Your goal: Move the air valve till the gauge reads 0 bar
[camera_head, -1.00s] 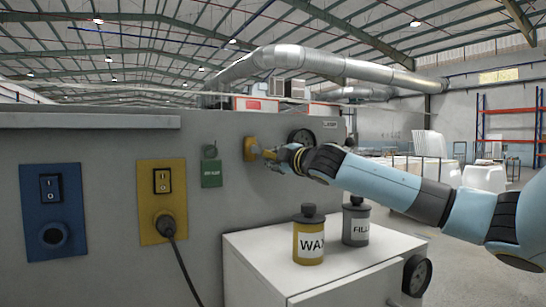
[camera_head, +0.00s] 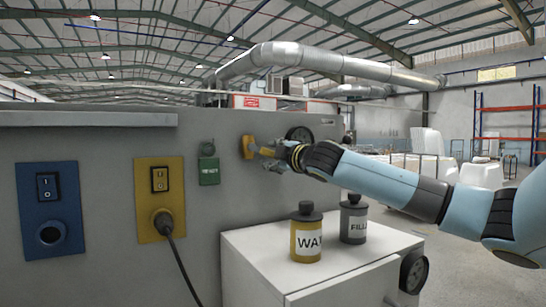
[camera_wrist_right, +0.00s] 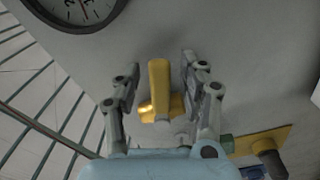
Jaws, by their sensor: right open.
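The yellow air valve (camera_head: 247,147) is on the grey panel in the head view. In the right wrist view its yellow handle (camera_wrist_right: 159,80) stands between the two fingers. My right gripper (camera_wrist_right: 156,82) is open around the handle, with a gap visible on both sides. In the head view the right gripper (camera_head: 270,157) is just right of the valve. The round black gauge (camera_head: 300,133) is right of the valve, partly behind my arm. My left gripper is out of view.
A green box (camera_head: 209,171) with a small label is left of the valve. A yellow socket plate (camera_head: 146,192) with a plugged cable and a blue plate (camera_head: 66,208) are farther left. A WAX bottle (camera_head: 307,240) and a FILL bottle (camera_head: 353,222) stand on a white cabinet (camera_head: 250,253) below.

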